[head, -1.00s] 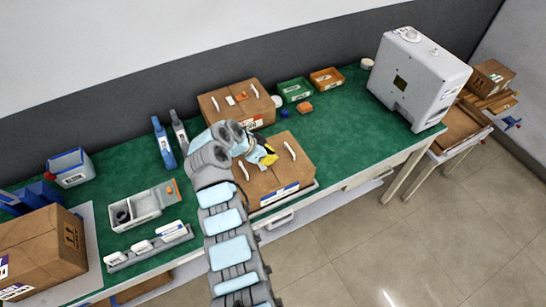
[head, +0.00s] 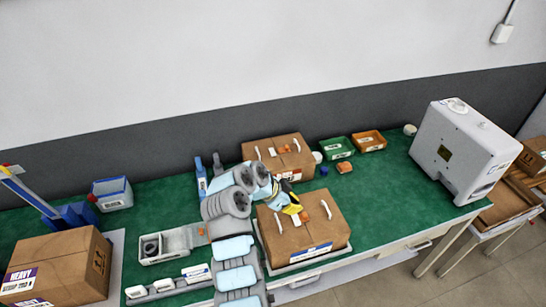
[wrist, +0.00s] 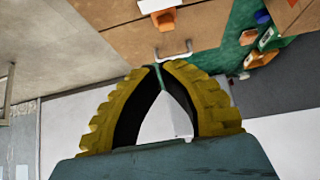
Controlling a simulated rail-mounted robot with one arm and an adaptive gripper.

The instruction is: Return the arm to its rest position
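My gripper (head: 296,209) has yellow fingers and shows over the front cardboard box with white handles (head: 322,232) in the head view. My arm reaches up from the bottom of the picture and bends toward that box. In the wrist view my gripper's fingertips (wrist: 160,68) come together, with only a thin slit between them, and nothing is held. A white handle and an orange piece on a box (wrist: 110,20) show beyond the tips. I cannot tell the exact height of the gripper above the box.
The green bench (head: 376,215) also bears a rear box (head: 262,150), a green bin (head: 336,149), an orange bin (head: 369,140), a large white machine (head: 463,150) and a grey tray (head: 177,258). A HEAVY-labelled box (head: 60,262) stands at left. Bare bench lies right of the front box.

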